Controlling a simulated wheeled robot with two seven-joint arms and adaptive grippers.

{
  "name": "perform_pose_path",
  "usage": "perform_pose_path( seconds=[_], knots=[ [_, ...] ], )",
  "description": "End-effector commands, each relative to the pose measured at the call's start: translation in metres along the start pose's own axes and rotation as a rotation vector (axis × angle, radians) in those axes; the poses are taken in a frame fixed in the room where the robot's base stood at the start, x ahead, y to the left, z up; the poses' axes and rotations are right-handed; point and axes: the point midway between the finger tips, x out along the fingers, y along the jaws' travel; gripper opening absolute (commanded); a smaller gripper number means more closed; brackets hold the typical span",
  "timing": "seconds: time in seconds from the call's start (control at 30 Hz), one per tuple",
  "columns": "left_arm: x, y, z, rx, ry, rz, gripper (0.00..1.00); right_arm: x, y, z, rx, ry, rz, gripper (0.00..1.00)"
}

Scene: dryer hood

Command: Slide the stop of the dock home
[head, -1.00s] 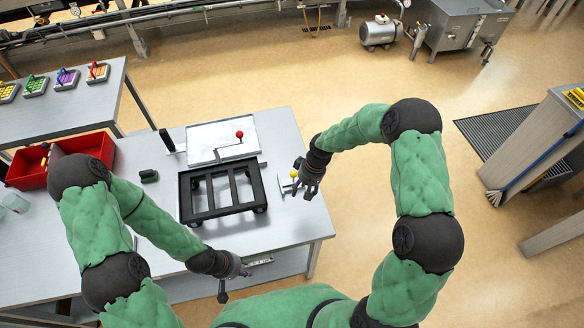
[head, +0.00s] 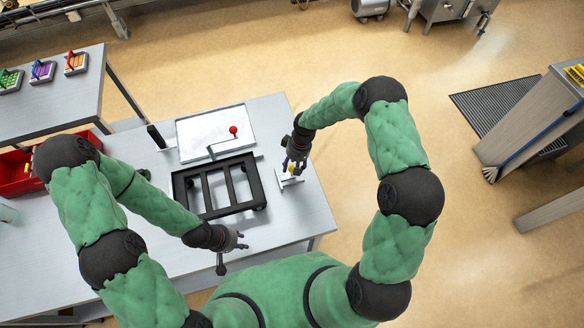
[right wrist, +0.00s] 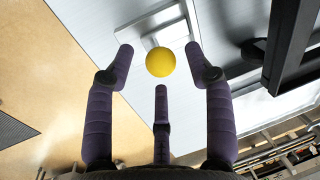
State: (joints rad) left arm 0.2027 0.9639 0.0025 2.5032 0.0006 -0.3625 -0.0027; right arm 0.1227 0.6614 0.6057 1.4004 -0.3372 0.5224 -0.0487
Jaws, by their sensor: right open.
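A yellow ball knob (head: 292,169) sits over a small white plate (head: 290,179) at the table's right edge, beside the black frame (head: 215,187). I take the knob to be the stop's handle. My right gripper (head: 296,158) is open just above and beside it. In the right wrist view the yellow knob (right wrist: 160,62) shows between the spread purple fingers (right wrist: 160,72), and none is seen closed on it. The white plate (right wrist: 168,30) lies behind it. My left gripper (head: 237,241) appears open and empty near the table's front edge.
A white panel (head: 200,128) with a red ball handle (head: 233,130) lies behind the black frame. A red bin (head: 14,178) stands at the left. The black frame's bar (right wrist: 290,45) runs close to the right fingers in the wrist view. Open floor lies right of the table.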

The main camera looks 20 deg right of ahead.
Motion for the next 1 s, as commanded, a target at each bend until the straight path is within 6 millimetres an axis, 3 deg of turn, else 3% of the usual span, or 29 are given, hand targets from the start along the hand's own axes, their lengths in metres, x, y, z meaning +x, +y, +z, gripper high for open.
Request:
perform_pose_path(
  seconds=[0.23, 0.6, 0.67, 0.8, 1.0],
  knots=[
    [-0.004, 0.002, 0.0, 0.0, 0.0, 0.0, 0.33, 0.027, 0.0, 0.001, 0.001, -0.002, -0.001, 0.54],
    [-0.004, 0.002, 0.0, 0.0, 0.0, 0.0, 0.33, 0.032, 0.0, 0.001, 0.0, 0.0, 0.0, 0.54],
    [-0.004, 0.002, 0.0, 0.0, 0.0, 0.0, 0.33, 0.032, 0.0, 0.001, 0.0, 0.0, 0.0, 0.42],
    [-0.004, 0.002, 0.0, 0.0, 0.0, 0.0, 0.33, 0.032, 0.0, 0.001, 0.0, -0.001, 0.0, 0.03],
    [-0.004, 0.001, 0.0, 0.0, 0.0, 0.0, 0.33, 0.033, -0.001, 0.001, 0.0, -0.002, -0.001, 0.0]
  ],
)
